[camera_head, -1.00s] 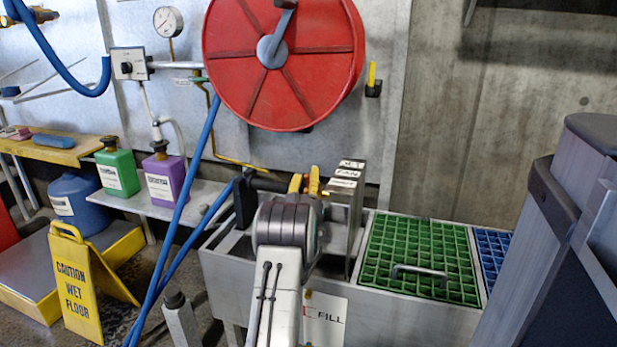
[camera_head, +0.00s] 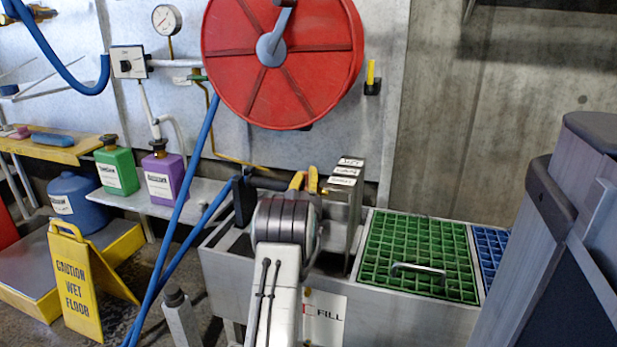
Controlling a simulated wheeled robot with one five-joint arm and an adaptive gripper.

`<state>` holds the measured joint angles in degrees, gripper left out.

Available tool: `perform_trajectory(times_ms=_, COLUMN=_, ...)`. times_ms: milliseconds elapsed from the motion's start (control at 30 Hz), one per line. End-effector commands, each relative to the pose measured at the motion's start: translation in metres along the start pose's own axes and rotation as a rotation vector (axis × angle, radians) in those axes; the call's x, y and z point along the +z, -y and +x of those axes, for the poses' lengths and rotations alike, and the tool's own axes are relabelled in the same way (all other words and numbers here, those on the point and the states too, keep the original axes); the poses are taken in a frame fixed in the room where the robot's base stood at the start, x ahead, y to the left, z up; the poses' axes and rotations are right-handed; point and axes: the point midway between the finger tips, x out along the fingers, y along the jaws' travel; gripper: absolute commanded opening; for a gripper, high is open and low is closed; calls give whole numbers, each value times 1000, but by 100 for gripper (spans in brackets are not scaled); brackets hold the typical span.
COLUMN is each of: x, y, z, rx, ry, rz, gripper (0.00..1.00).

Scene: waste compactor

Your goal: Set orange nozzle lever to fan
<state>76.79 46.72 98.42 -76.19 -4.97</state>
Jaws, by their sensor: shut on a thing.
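A black spray nozzle body (camera_head: 243,200) on a blue hose lies at the left end of the steel sink, left of my wrist. A steel block (camera_head: 341,205) stands at the sink's back, with stacked white position labels (camera_head: 346,170) on top, too small to read clearly now.
A red hose reel (camera_head: 282,62) hangs above my gripper. A green grate (camera_head: 420,252) with a handle covers the sink to the right. Green (camera_head: 117,167) and purple (camera_head: 164,175) bottles stand on a shelf at left. A yellow wet-floor sign (camera_head: 78,285) stands lower left.

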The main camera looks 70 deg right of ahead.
Motion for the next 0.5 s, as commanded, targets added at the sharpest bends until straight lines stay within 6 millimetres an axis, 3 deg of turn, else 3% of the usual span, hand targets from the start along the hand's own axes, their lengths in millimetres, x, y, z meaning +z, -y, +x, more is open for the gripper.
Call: perform_trajectory(times_ms=500, x=0, y=-4, z=11, rx=-7, ry=189, rz=39, gripper=0)
